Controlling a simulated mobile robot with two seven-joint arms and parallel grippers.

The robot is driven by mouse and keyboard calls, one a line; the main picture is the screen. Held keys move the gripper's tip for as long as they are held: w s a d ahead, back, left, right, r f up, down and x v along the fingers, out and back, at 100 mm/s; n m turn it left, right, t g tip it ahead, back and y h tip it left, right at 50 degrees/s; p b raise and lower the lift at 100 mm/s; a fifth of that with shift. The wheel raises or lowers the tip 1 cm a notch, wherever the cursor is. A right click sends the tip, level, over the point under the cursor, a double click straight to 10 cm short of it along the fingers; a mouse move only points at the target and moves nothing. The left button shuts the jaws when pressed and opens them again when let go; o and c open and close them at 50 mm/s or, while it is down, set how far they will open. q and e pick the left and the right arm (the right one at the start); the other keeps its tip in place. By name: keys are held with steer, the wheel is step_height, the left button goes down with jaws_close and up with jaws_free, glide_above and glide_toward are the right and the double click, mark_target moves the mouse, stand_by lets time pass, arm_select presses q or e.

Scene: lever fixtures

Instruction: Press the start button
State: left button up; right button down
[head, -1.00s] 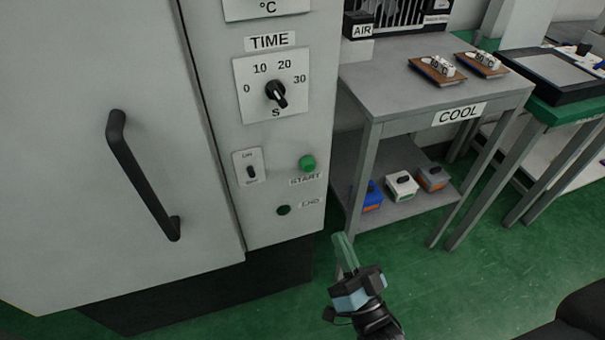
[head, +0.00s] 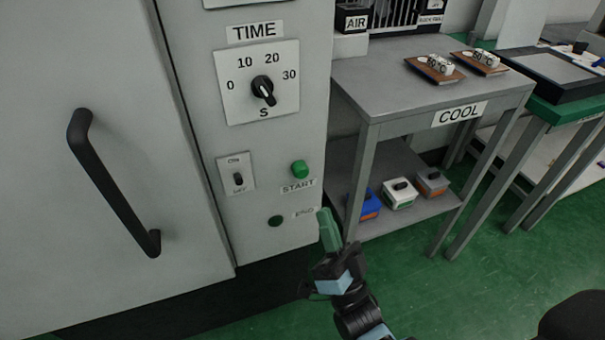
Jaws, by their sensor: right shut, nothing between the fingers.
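The green start button (head: 299,169) sits on the front of the grey machine panel, above its START label (head: 298,186). My right gripper (head: 324,216) comes in from below, with green fingers pointing up. It is shut and empty. Its fingertips show below and slightly right of the start button, apart from it in the picture. How far they are from the panel is hard to tell. My left gripper is not in view.
A dark END button (head: 275,221) is below the start button. An on/off switch (head: 236,174) is to the left, a TIME dial (head: 263,88) above. A door handle (head: 112,182) juts out at left. The COOL table (head: 390,85) stands close on the right.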

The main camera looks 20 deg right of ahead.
mark_target(301, 171)
steer(key=w+b, duration=0.3)
steer(key=w, duration=0.5)
steer(key=shift+a, duration=0.1)
stand_by(0.9)
stand_by(0.8)
stand_by(0.3)
steer(key=shift+w+b, duration=0.3)
steer(key=shift+w, duration=0.1)
